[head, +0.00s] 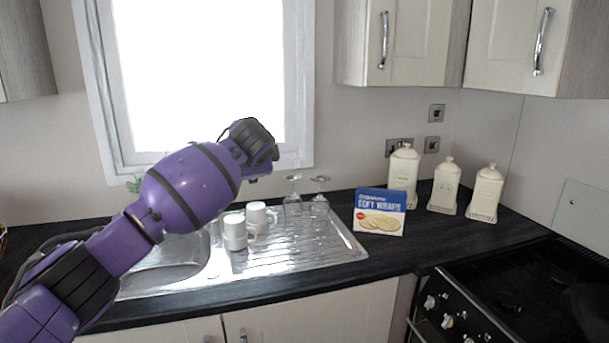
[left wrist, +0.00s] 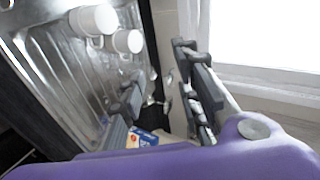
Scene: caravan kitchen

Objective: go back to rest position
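My left arm comes in from the left in the head view and reaches up in front of the window, above the sink. In the head view its gripper is mostly hidden behind the wrist. In the left wrist view my left gripper (left wrist: 160,75) shows its two dark fingers well apart, with nothing held between them. It is raised clear of the mugs and the counter. My right arm and right gripper are not in view.
Two white mugs (head: 235,232) and upturned glasses (head: 319,205) stand on the metal drainer (head: 290,253). A soft wraps box (head: 380,223) and cream canisters (head: 445,187) stand to the right. The window (head: 205,75) is behind my arm; wall cupboards (head: 408,40) hang upper right. A black stove (head: 500,295) is lower right.

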